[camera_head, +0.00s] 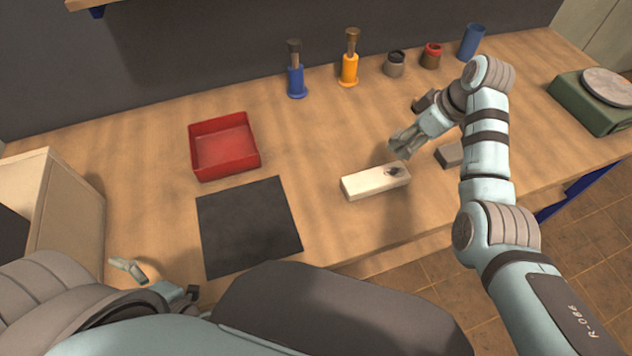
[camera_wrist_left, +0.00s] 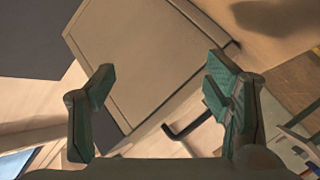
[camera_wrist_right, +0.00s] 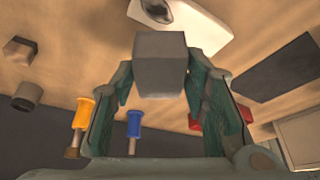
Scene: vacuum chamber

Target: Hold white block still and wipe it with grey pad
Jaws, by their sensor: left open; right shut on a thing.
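The white block (camera_head: 372,184) lies on the wooden bench with a dark smudge (camera_head: 394,171) near its right end. Part of the block (camera_wrist_right: 205,32) and the smudge also show in the right wrist view. My right gripper (camera_head: 402,148) is above the block's right end. It is shut on the grey pad (camera_wrist_right: 163,65), a small grey block between its fingers; the head view shows the pad poorly. The pad appears apart from the white block. My left gripper (camera_head: 160,281) is open and empty at the bench's front left, far from the block; its open fingers show in the left wrist view (camera_wrist_left: 160,95).
A red tray (camera_head: 224,150) and black mat (camera_head: 248,225) lie left of the block. A second grey block (camera_head: 450,155) lies right of it. Blue (camera_head: 296,78) and yellow (camera_head: 349,70) stands and several cups are behind. A green scale-like device (camera_head: 590,103) is far right.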

